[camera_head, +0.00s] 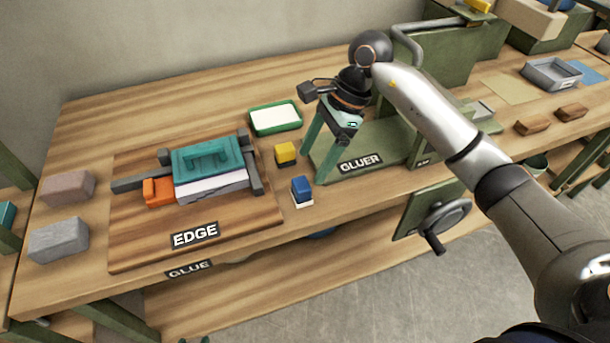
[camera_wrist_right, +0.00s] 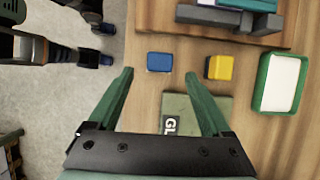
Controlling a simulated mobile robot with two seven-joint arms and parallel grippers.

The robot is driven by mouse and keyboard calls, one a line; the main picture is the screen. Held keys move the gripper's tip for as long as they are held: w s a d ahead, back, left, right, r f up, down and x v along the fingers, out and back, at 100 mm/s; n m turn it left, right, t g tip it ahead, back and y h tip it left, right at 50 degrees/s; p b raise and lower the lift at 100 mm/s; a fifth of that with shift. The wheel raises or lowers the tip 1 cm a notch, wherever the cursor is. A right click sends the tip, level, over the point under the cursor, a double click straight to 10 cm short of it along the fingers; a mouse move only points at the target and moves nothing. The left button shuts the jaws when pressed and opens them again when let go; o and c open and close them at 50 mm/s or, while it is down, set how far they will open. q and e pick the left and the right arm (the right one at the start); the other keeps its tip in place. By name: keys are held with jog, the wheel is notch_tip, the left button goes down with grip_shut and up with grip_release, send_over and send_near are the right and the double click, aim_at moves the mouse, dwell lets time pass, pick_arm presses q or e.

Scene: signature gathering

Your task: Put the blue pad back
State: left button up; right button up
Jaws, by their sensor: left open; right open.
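The blue pad (camera_head: 302,188), a small blue block with a white part at its base, stands on the bench right of the EDGE board. It also shows in the right wrist view (camera_wrist_right: 159,62). My right gripper (camera_head: 312,163) is open and empty, pointing down above the bench near the pad. In the wrist view its fingertips (camera_wrist_right: 160,76) are spread, with the pad just ahead between their lines, not gripped. My left gripper (camera_wrist_right: 106,44) appears at the upper left of the wrist view, over the floor, with fingers apart and nothing seen between them.
A yellow pad (camera_head: 286,154) and a green-rimmed white tray (camera_head: 275,118) stand behind the blue pad. The EDGE board (camera_head: 130,240) holds a teal-topped clamped stack (camera_head: 207,157) and an orange block (camera_head: 158,192). The green GLUER stand (camera_head: 385,143) is close on the right.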

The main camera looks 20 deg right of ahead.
jog(key=v, duration=0.5)
jog(key=shift+f, duration=0.1)
dwell(1.1)
